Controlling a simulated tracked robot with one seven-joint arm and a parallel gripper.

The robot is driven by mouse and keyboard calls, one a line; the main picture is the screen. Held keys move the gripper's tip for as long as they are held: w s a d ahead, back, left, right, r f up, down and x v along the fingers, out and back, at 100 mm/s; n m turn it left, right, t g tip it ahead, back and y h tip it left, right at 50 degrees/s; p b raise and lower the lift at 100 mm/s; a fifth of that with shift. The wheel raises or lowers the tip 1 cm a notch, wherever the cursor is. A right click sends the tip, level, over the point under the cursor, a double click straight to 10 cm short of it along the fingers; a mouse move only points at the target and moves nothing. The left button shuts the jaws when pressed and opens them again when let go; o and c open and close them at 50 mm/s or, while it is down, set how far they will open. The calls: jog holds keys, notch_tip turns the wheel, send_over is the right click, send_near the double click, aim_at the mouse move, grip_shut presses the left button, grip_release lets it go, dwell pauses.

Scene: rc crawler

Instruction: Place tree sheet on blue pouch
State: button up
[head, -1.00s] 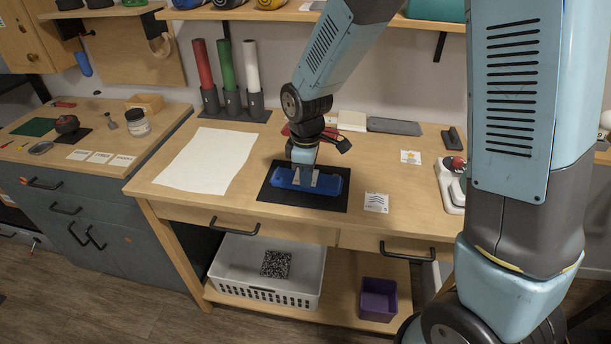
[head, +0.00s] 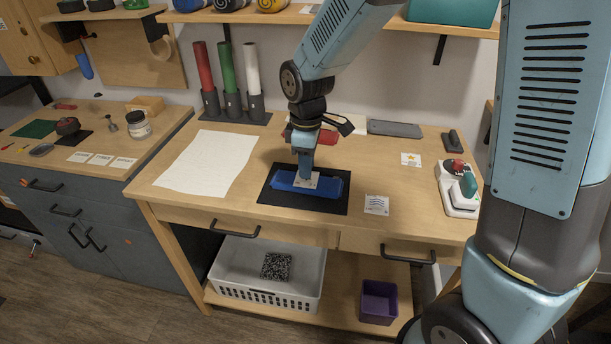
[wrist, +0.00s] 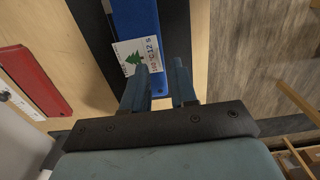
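The tree sheet (wrist: 138,56) is a small white card with a green tree and dark print. It lies on the blue pouch (wrist: 138,15), near its end in the wrist view. In the head view, the tree sheet (head: 313,181) shows pale on the blue pouch (head: 335,187), partly hidden by my gripper (head: 303,178). The pouch lies on a black mat (head: 318,204). In the wrist view, my gripper (wrist: 158,78) has its two fingers apart, with a clear gap. The left finger is close to the sheet's edge; I cannot tell whether it touches.
A wave sheet (head: 376,205) lies right of the mat, and a star sheet (head: 411,159) farther back. A red case (wrist: 33,80) is near the arm. A large white paper (head: 208,163) lies left. A white-based device (head: 459,200) stands at the right.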

notch_tip(320, 180, up, 7)
dwell(0.3)
jog(key=shift+d+r, duration=0.1)
jog(key=shift+r, duration=0.1)
jog(key=s+d+r+m+t, duration=0.2)
jog(key=s+d+r+m, duration=0.2)
jog(key=d, duration=0.4)
jog(key=s+d+r+m+t, duration=0.1)
jog(key=s+d+r+m, duration=0.3)
jog(key=d, duration=0.5)
jog(key=s+d+r+m+t, duration=0.2)
jog(key=s+d+r+m, duration=0.3)
jog(key=s+d+m, duration=0.2)
jog(key=shift+d+m+t, duration=0.3)
jog(key=shift+d+m, duration=0.4)
jog(key=shift+d, duration=0.15)
